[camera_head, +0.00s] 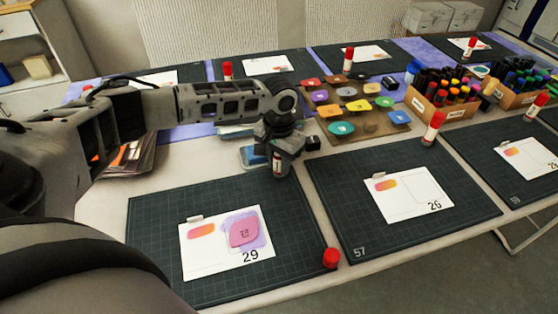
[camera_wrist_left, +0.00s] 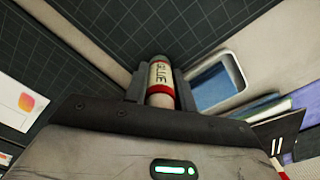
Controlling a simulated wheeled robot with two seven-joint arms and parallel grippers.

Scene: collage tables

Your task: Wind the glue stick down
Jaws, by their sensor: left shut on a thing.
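My left gripper (camera_head: 279,152) is above the table, just beyond the far edge of the mat with card 29. It is shut on a glue stick (camera_head: 277,168). In the left wrist view the glue stick (camera_wrist_left: 160,76) lies between the fingers, its white label reading GLUE beside a red band. The glue at its tip cannot be made out. A red cap (camera_head: 331,258) sits apart from it at the near right corner of the mat. My right gripper is not in view.
The cutting mat (camera_head: 155,222) holds card 29 (camera_head: 205,257) with a pink piece on a purple patch. Card 26 (camera_head: 400,206) lies on the mat to the right. Coloured pads (camera_head: 341,128) and boxes of markers (camera_head: 440,105) stand farther back.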

